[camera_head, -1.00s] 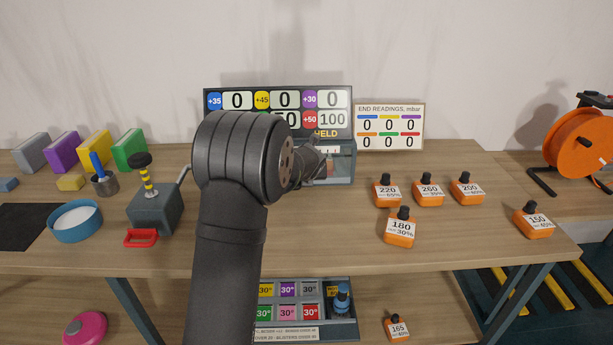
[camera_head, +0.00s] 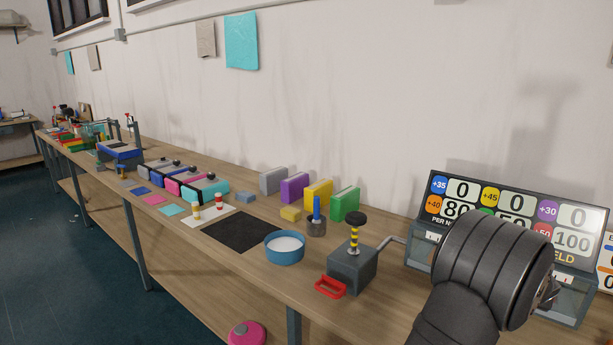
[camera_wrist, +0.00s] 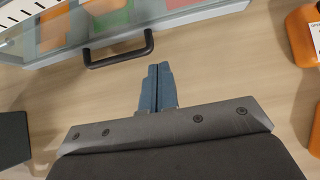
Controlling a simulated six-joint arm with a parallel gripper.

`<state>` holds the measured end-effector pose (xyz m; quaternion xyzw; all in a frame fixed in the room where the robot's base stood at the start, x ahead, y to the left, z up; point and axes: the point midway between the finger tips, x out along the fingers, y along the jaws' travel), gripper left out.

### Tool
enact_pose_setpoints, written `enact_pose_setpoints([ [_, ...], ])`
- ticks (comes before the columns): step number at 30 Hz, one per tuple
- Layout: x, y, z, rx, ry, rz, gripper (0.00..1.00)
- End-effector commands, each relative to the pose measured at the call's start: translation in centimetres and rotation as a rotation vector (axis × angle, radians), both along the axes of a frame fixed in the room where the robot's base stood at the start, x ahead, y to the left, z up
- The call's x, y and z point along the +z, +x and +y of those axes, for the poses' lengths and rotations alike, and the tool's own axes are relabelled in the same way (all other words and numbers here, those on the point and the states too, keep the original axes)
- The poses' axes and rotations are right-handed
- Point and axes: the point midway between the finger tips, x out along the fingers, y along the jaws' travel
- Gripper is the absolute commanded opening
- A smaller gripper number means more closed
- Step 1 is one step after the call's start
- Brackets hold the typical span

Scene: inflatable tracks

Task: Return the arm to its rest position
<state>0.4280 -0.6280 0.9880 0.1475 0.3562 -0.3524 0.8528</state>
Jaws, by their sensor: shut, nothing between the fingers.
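My gripper (camera_wrist: 157,88) shows in the wrist view with its two blue-grey fingers together and nothing between them. It is over bare wooden bench top (camera_wrist: 200,85), apart from the black handle (camera_wrist: 120,52) of a glass-fronted case (camera_wrist: 190,14). In the head view my dark arm (camera_head: 490,270) rises at the lower right in front of the scoreboard case (camera_head: 418,248). My gripper's fingers are hidden behind the arm there.
Coloured blocks (camera_head: 318,193) line the back. An orange weight (camera_wrist: 303,35) is at the wrist view's right edge.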

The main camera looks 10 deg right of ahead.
Motion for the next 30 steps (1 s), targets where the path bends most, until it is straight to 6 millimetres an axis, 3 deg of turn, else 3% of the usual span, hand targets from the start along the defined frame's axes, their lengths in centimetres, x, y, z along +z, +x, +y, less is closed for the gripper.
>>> enact_pose_setpoints([
  [15, -5.6, 4.1, -4.0, 0.001, 0.001, 0.000, 0.00],
  [30, -5.5, 6.8, -6.7, -0.001, -0.004, -0.004, 0.00],
])
